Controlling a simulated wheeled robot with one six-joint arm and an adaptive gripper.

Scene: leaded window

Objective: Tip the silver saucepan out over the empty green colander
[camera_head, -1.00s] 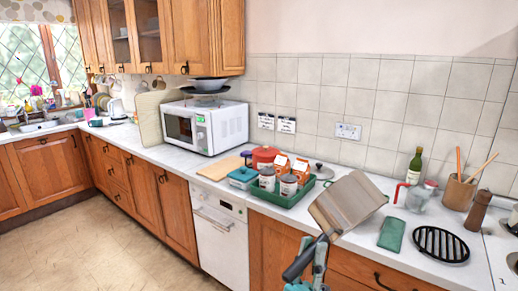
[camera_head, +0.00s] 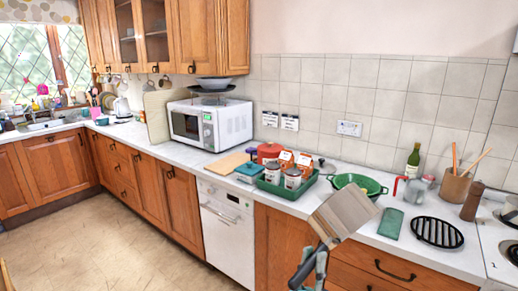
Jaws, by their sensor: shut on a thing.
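The silver saucepan (camera_head: 343,213) is held up in front of the counter edge, strongly tilted, with its dark handle pointing down and left. Its outer side faces me, so its inside and contents are hidden. My gripper (camera_head: 319,252) is shut on the saucepan at its handle end, low in the view. The green colander (camera_head: 353,181) stands on the counter behind the pan, its lower front partly covered by it. The part of its inside that shows looks bare. I cannot tell from this angle whether the pan overlaps the colander's rim from above.
To the right are a green cloth (camera_head: 391,223), black trivet (camera_head: 437,232), glass jug (camera_head: 415,191), bottle (camera_head: 413,161) and utensil pot (camera_head: 455,187).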

